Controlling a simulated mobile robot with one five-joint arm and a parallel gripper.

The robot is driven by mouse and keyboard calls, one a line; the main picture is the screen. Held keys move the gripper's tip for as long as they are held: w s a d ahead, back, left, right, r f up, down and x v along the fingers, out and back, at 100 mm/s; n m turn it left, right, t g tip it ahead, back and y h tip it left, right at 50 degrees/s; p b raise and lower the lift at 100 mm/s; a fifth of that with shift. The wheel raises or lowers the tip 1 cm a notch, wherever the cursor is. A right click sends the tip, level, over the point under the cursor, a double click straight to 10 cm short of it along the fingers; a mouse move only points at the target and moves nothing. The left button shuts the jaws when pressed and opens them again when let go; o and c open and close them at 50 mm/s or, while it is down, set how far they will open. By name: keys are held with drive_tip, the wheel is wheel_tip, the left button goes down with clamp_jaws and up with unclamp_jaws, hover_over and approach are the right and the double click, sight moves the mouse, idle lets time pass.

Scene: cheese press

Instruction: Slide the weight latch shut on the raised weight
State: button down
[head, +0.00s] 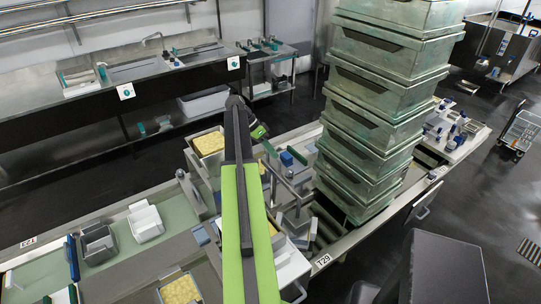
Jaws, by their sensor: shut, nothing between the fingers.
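My green and dark arm reaches up the middle of the view. Its far end bends down to the right, and my gripper (267,147) is small there, above the press area. It is shut and empty; its fingertips are hard to make out. A metal post with a bent arm (281,172) stands just below and right of it, beside a blue block (287,158). I cannot tell which part is the weight latch or the raised weight, nor how the latch stands. My arm hides part of this area.
A tall stack of greenish metal bins (385,95) stands close to the right of the press area. Trays of yellow pieces sit at the back (208,142) and front (180,290). Grey tubs (97,243) stand on the left bench. A sink counter (120,75) runs behind.

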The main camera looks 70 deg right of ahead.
sight(288, 171)
drive_tip(key=b+x, duration=0.3)
drive_tip(key=x, duration=0.3)
drive_tip(key=shift+w+f+b, duration=0.1)
drive_tip(key=shift+w+b, duration=0.1)
drive_tip(key=shift+b, duration=0.2)
drive_tip(key=shift+s+f+b, duration=0.3)
drive_tip(key=shift+s, duration=0.1)
drive_tip(key=shift+r, duration=0.1)
drive_tip(key=shift+s+a, duration=0.45)
drive_tip(key=shift+s, duration=0.2)
drive_tip(key=shift+s+a, duration=0.45)
drive_tip(key=shift+s, duration=0.2)
